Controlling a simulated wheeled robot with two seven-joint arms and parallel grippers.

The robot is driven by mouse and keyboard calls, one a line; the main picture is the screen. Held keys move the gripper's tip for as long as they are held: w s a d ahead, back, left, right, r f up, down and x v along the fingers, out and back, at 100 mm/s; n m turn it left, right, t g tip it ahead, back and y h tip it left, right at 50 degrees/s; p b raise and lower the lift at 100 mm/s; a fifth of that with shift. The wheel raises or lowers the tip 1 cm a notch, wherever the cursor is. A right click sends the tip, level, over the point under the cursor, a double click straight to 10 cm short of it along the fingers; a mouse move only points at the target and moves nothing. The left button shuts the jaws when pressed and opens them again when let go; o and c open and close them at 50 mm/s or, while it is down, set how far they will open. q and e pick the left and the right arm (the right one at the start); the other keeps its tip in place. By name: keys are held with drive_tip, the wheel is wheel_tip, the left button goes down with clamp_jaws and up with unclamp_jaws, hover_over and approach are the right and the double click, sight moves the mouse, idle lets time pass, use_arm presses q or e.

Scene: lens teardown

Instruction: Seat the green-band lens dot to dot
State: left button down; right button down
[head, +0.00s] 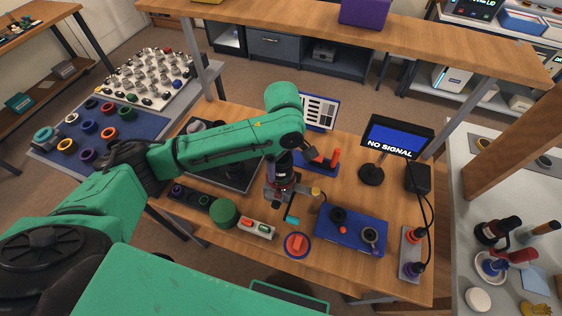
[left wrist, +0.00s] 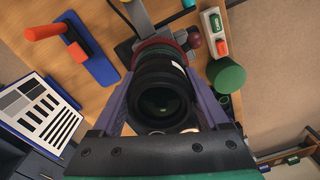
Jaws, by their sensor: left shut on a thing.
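My left gripper (head: 283,178) is over the middle of the table. In the left wrist view its two fingers (left wrist: 160,108) are closed around a black lens (left wrist: 162,84), whose glass faces the wrist camera. A strip of green and a dark red ring (left wrist: 182,58) show at the far end of the lens. I cannot tell whether the ring belongs to the lens or to the part behind it. Grey metal hardware (head: 272,193) is just below the gripper, mostly hidden by it. No alignment dots can be made out. My right gripper is not in view.
A green cylinder (head: 224,212) stands left of the gripper, near a switch strip (head: 257,229). A red-handled blue stand (head: 322,160) and test chart (head: 319,111) are behind. A blue case (head: 350,241), monitor (head: 398,136) and red-blue disc (head: 297,245) are also around it.

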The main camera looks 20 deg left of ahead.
use_arm(q)
drive_tip(key=shift+f, duration=0.25)
idle(0.5)
unclamp_jaws()
drive_tip(key=shift+r, duration=0.1)
wheel_tip(320, 180, up, 6)
drive_tip(key=shift+f, duration=0.15)
wheel_tip(320, 180, up, 9)
drive_tip(key=shift+d+f+p, duration=0.1)
drive_tip(key=shift+f+p, duration=0.05)
drive_tip(key=shift+p, duration=0.35)
drive_tip(key=shift+f, duration=0.1)
